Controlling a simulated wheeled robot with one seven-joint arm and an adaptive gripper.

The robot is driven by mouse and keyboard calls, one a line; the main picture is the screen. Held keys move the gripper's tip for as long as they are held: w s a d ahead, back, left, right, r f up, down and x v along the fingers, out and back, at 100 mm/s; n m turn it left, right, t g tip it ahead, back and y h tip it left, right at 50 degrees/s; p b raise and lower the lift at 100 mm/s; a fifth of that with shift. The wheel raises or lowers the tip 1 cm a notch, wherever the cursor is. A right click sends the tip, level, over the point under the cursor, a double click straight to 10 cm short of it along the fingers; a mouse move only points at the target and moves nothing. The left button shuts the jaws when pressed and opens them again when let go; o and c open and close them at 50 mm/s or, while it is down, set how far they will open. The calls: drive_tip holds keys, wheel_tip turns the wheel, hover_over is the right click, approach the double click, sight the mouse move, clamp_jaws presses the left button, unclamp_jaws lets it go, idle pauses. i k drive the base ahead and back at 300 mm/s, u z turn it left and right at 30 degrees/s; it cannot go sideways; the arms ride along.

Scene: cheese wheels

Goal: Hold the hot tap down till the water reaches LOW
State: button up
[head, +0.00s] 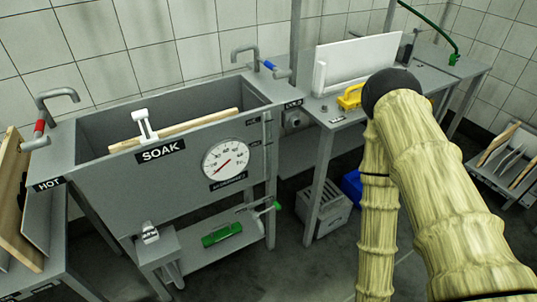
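The hot tap (40,128) is a grey spout with a red-banded lever at the left end of the grey soak tub (110,190). A HOT label (48,184) sits below it. A narrow upright level strip (267,130) runs down the tub's right front, beside small marks too small to read surely. No water surface can be made out inside the tub. My arm (440,190), in pale yellow ribbed covering, is at the right, bent at a black joint. My gripper is out of view, and nothing is seen touching the hot tap.
A blue-banded cold tap (268,66) is at the tub's back right. A round dial (226,160) is on its front. A wooden bar (190,128) with a white handle (145,125) lies across the tub. A board (18,200) stands close left of the hot tap.

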sight(39, 142)
drive_tip(key=k, duration=1.35)
drive_tip(key=u, duration=0.2)
drive_tip(key=i, duration=0.25)
drive_tip(key=u, duration=0.95)
drive_tip(key=i, duration=0.8)
drive_tip(key=u, duration=0.4)
